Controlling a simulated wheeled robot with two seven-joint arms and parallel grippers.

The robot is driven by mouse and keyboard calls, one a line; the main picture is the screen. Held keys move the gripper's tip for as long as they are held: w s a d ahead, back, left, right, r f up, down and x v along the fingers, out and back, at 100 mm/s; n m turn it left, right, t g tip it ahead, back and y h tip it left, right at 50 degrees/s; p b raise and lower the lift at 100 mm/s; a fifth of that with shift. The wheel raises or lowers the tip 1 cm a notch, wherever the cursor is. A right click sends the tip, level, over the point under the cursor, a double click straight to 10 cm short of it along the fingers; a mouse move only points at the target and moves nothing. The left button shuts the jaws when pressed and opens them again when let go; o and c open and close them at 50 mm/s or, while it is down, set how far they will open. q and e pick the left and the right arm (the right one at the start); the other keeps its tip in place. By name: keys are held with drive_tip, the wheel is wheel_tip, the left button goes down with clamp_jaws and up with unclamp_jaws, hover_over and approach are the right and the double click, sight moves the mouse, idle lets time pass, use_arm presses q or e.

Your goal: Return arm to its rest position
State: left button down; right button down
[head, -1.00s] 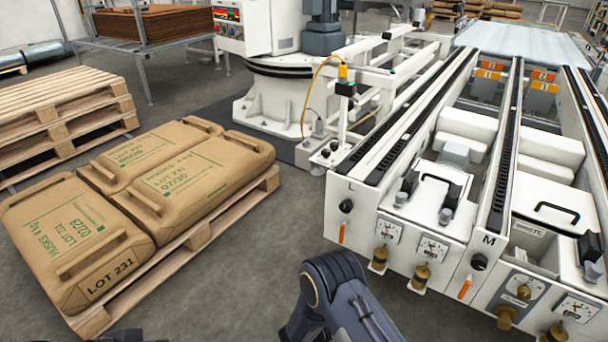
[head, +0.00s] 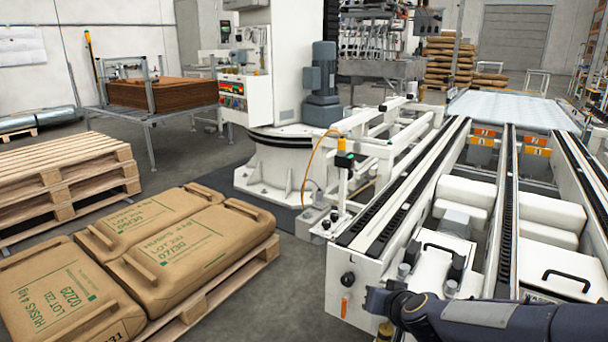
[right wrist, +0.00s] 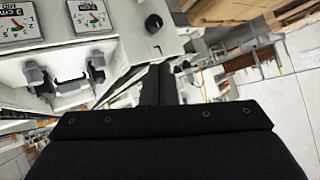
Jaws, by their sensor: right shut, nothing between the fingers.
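My right arm (head: 480,316) comes in at the bottom right of the head view, a dark link lying across the front of the white conveyor machine (head: 345,262). Its gripper is hidden in the head view. In the right wrist view the dark gripper (right wrist: 163,84) points up the picture, with its fingers together and nothing held. The machine's gauges (right wrist: 90,16) show at the upper left there. My left arm and gripper are not in view.
Brown sacks (head: 170,255) lie on a wooden pallet (head: 235,280) at the lower left. Empty pallets (head: 70,170) are stacked behind. A white column machine (head: 285,160) stands beside the conveyor. Bare floor (head: 290,300) lies between pallet and conveyor.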

drive_tip(key=s+r+y, duration=0.2)
drive_tip(key=s+r, duration=0.3)
drive_tip(key=s, duration=0.4)
drive_tip(key=s+d+f+g+p, duration=0.1)
drive_tip(key=s+d+g, duration=0.15)
drive_tip(key=s, duration=0.85)
drive_tip(key=s+d+f+g+p, duration=0.1)
drive_tip(key=s+d+g, duration=0.15)
drive_tip(key=s, duration=0.95)
wheel_tip(320, 180, up, 32)
drive_tip(key=p, duration=3.1)
drive_tip(key=shift+w+a+f, duration=0.15)
drive_tip(key=shift+w+a, duration=0.15)
drive_tip(key=shift+a, duration=0.1)
